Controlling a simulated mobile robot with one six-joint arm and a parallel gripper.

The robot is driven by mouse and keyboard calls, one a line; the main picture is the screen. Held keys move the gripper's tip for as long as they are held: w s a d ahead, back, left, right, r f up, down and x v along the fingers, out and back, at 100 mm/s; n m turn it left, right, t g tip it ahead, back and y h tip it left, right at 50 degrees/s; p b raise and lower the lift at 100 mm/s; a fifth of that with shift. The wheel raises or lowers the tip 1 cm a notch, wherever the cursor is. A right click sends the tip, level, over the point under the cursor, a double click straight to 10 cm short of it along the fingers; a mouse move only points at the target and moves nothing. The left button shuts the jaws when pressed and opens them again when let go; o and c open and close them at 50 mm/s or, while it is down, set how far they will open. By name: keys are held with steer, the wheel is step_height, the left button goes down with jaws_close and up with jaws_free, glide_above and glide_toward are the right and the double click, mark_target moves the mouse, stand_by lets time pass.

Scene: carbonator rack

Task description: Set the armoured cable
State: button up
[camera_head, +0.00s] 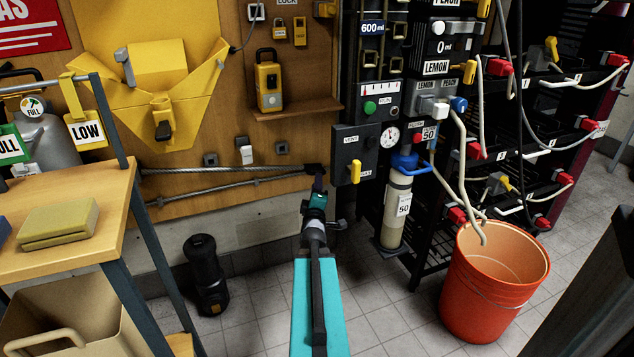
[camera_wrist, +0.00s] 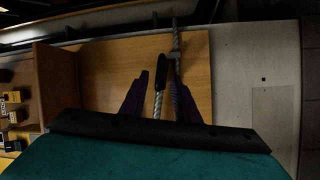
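The armoured cable (camera_head: 225,170) is a grey braided line along the lower part of the wooden panel in the head view. A second grey strand (camera_head: 225,190) slants below it, and both run to dark fittings at the right. My gripper (camera_head: 318,178) is at that right end. In the wrist view, my gripper (camera_wrist: 157,76) has its two dark fingers spread apart. A braided strand with a black sleeve (camera_wrist: 159,77) lies between them, with a gap visible on each side. Another strand (camera_wrist: 177,38) with a dark clip passes beyond the fingertips. Whether the strands are joined is unclear.
A dark switch box with a yellow handle (camera_head: 355,172) is just right of my gripper. The grey-white cylinder (camera_head: 397,205) and orange bucket (camera_head: 480,310) stand further right. A wooden-topped bench (camera_head: 110,190) is at left. A black bottle-like device (camera_head: 207,275) stands on the floor.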

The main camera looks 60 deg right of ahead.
steer(key=shift+b+x, duration=0.7)
steer(key=shift+x, duration=1.6)
jaws_close()
